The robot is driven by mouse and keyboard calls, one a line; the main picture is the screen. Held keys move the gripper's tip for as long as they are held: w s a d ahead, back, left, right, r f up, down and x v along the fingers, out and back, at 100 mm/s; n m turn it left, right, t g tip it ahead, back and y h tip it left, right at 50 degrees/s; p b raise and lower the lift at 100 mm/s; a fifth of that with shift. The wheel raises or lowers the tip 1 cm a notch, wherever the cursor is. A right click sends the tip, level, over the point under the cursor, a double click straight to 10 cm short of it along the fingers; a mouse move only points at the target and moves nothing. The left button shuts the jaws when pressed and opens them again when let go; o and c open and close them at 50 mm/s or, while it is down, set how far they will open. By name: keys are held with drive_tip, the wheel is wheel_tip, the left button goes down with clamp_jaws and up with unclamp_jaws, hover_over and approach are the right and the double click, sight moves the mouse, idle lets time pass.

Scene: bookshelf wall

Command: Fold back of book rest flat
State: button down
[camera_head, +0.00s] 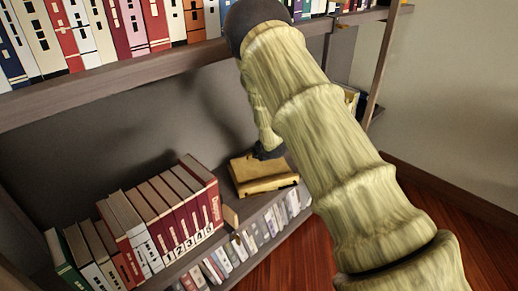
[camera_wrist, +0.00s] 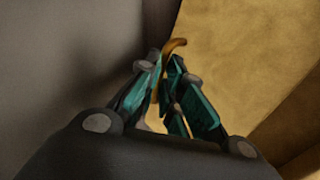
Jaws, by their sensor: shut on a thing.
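The book rest (camera_head: 262,174), yellow-brown like wood, sits on the lower shelf right of a row of red and green books. Its yellow-brown surface (camera_wrist: 235,60) fills the right of the wrist view. My gripper (camera_head: 268,152) is at its upper back edge. In the wrist view my gripper (camera_wrist: 167,62) has its teal fingers close together, with a thin curved orange-brown piece of the rest at the fingertips. The exact grip is dark and partly hidden by the fingers. The angle of the back is hard to tell.
An upper shelf (camera_head: 130,72) full of books runs above the book rest. A row of books (camera_head: 150,215) stands close on its left. My arm crosses the right of the head view. Open wooden floor (camera_head: 440,225) shows at the right. A grey wall is behind the rest.

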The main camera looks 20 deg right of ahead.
drive_tip(key=shift+w+f, duration=0.4)
drive_tip(key=shift+f, duration=0.2)
drive_tip(key=c, duration=1.6)
unclamp_jaws()
drive_tip(key=shift+o, duration=0.2)
drive_tip(key=d+v, duration=0.1)
drive_tip(key=v, duration=1)
drive_tip(key=shift+s+a+r, duration=0.3)
drive_tip(key=shift+a, duration=0.15)
